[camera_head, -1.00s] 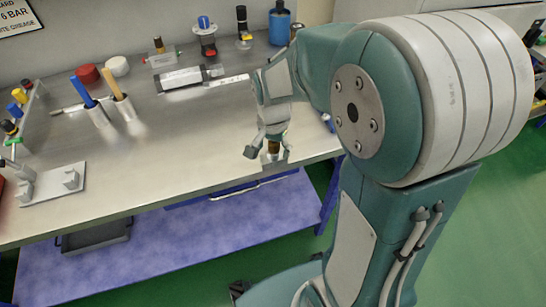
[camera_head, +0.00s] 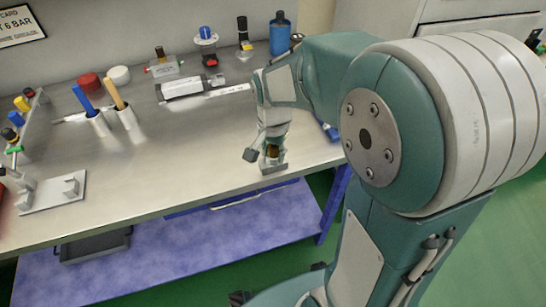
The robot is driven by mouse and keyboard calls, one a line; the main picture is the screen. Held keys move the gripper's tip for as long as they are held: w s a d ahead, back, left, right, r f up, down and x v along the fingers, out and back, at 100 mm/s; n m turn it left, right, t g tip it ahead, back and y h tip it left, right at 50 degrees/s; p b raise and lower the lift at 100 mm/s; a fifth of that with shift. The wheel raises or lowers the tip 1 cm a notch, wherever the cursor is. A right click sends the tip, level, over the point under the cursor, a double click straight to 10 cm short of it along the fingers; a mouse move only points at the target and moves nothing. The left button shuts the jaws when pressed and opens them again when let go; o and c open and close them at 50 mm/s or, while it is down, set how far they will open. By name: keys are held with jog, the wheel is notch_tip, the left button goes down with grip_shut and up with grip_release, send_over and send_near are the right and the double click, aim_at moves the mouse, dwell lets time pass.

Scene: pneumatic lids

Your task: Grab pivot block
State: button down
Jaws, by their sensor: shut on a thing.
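My gripper (camera_head: 268,156) is near the front edge of the steel bench, at the middle right of the view, with its fingers pointing down. It is shut on a small piece that looks like the pivot block (camera_head: 273,169). The piece has a grey base with a brass-brown part above it between the fingers. The fingers hide much of it, and I cannot tell whether its base touches the bench top.
The steel bench (camera_head: 190,145) is clear left of my gripper. A plate with grey blocks (camera_head: 58,191) lies at the front left. Two cups with blue and wooden handles (camera_head: 115,110) stand farther back. Fittings and a blue bottle (camera_head: 279,35) line the back.

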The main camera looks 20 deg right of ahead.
jog(key=s+r, duration=1.1)
jog(key=s, duration=0.3)
